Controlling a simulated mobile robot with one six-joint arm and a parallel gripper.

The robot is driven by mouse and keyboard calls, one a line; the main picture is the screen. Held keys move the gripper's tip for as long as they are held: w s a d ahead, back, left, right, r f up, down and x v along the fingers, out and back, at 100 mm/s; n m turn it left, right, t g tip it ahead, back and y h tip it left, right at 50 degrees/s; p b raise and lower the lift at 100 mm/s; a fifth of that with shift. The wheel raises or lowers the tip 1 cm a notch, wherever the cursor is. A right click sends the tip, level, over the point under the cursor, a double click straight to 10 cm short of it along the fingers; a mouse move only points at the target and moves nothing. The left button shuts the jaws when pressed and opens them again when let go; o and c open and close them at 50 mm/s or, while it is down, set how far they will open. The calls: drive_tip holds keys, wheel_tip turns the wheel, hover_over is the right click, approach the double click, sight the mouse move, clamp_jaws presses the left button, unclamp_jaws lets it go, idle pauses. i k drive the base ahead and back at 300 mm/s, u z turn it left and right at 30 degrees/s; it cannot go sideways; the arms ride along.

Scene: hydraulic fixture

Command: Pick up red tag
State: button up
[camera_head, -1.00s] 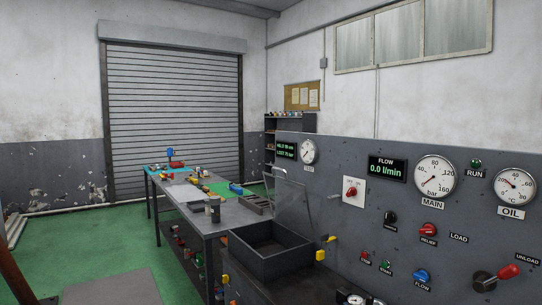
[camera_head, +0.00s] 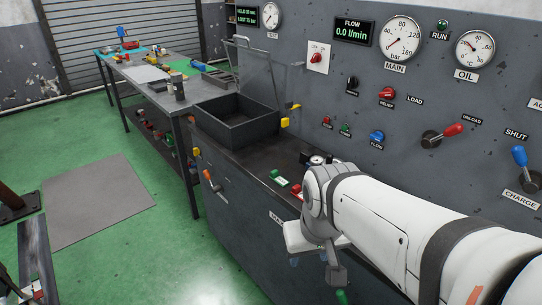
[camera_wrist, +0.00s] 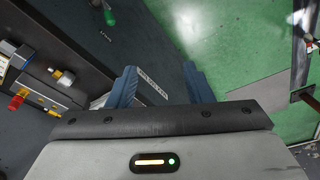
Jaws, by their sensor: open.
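A small red item (camera_head: 296,189), likely the red tag, lies on the dark bench top beside a green tag with a white label (camera_head: 279,179). My arm partly covers it in the head view, and I cannot make it out in the wrist view. My gripper (camera_wrist: 160,84) is open, with its two blue fingers apart and nothing seen between them. In the head view the gripper end hangs in front of the bench, largely hidden by my wrist.
An open black tray (camera_head: 236,121) stands on the bench left of the tags. A gauge (camera_head: 316,160) sits behind them. The control panel (camera_head: 350,110) with levers rises behind. In the wrist view, red and yellow fittings (camera_wrist: 18,100) are at the left.

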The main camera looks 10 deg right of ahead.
sight(296, 191)
drive_tip(key=z, duration=0.05)
drive_tip(key=k, duration=0.5)
drive_tip(key=u, duration=0.75)
drive_tip(key=i, duration=1.15)
drive_tip(key=z, duration=2.55)
